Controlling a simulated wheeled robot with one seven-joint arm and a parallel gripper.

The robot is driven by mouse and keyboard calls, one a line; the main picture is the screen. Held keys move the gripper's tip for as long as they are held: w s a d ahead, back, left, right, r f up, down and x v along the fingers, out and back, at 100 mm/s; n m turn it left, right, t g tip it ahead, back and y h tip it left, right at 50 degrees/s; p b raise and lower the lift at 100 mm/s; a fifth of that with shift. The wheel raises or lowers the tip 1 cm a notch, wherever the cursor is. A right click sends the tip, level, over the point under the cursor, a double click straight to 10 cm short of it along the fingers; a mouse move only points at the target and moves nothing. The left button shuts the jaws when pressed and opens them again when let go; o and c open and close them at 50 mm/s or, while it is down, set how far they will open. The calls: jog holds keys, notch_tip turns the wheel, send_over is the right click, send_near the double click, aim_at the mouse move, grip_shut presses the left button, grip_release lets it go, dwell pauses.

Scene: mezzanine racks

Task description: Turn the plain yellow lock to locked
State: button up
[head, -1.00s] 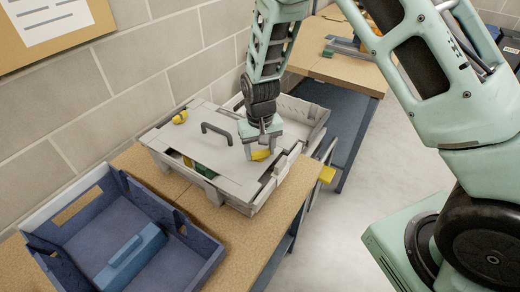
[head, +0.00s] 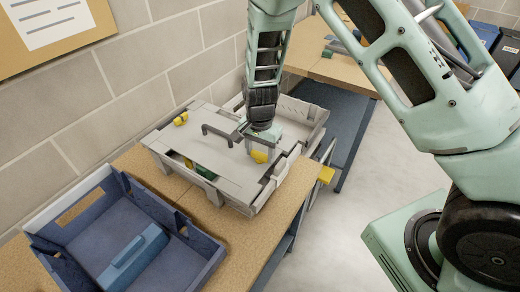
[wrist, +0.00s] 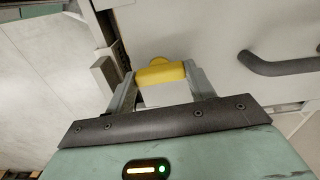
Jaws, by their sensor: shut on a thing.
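A grey case with a flat lid (head: 215,148) lies on the bench. A yellow lock knob (head: 259,156) is on the lid's near right part. My gripper (head: 264,150) points down over it. In the wrist view the fingers of my gripper (wrist: 161,76) are shut on either side of this yellow lock (wrist: 160,73), which looks plain. A second yellow lock (head: 181,118) is at the lid's far left corner, apart from my gripper. I cannot read any locked or unlocked mark.
A dark handle (head: 222,131) rises from the lid, close to my gripper, and shows in the wrist view (wrist: 280,65). A blue tray (head: 62,202) stands at the lower left.

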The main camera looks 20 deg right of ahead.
jog(key=shift+m, duration=0.5)
jog(key=o, duration=1.4)
jog(key=shift+r, duration=0.1)
notch_tip(320, 180, up, 17)
jog(key=b, duration=0.2)
jog(key=shift+b, duration=0.3)
jog(key=shift+r, duration=0.1)
